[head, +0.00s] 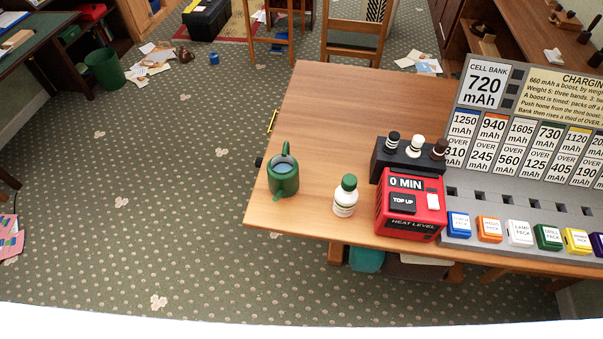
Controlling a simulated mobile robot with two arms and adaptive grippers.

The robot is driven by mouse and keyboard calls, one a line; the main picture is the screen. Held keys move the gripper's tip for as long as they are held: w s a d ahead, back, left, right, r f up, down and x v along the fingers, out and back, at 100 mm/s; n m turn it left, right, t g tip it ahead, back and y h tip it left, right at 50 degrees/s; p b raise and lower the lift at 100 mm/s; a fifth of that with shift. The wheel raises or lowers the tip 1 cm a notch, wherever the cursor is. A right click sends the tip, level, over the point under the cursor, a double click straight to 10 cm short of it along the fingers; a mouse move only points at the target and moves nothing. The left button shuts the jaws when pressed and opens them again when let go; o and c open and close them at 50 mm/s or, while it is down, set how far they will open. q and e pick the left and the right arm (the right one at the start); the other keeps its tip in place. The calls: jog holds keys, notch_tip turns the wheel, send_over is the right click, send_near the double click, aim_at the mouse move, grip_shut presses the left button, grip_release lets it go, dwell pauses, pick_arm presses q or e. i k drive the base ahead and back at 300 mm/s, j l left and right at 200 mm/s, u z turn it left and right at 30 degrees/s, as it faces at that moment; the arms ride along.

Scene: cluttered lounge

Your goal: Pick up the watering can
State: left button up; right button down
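A small green watering can (284,179) stands upright on the wooden table (330,100), near its left front corner. Its handle rises at the top, and its open top shows a bluish inside. Neither of my grippers shows in the head view, and nothing is touching the can.
A white bottle with a green cap (345,197) stands right of the can. Further right are a red charger box (410,210), a dark rack with knobs (408,157) and a grey charging board (485,190) with coloured packs. Patterned carpet (150,230) left of the table is mostly clear.

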aim_at(283, 171)
jog(key=i+j+z, duration=0.15)
jog(key=z, duration=0.25)
jog(key=j+z, duration=0.25)
jog(key=z, duration=0.15)
jog(key=i+j+z, duration=0.15)
jog(key=j+z, duration=0.2)
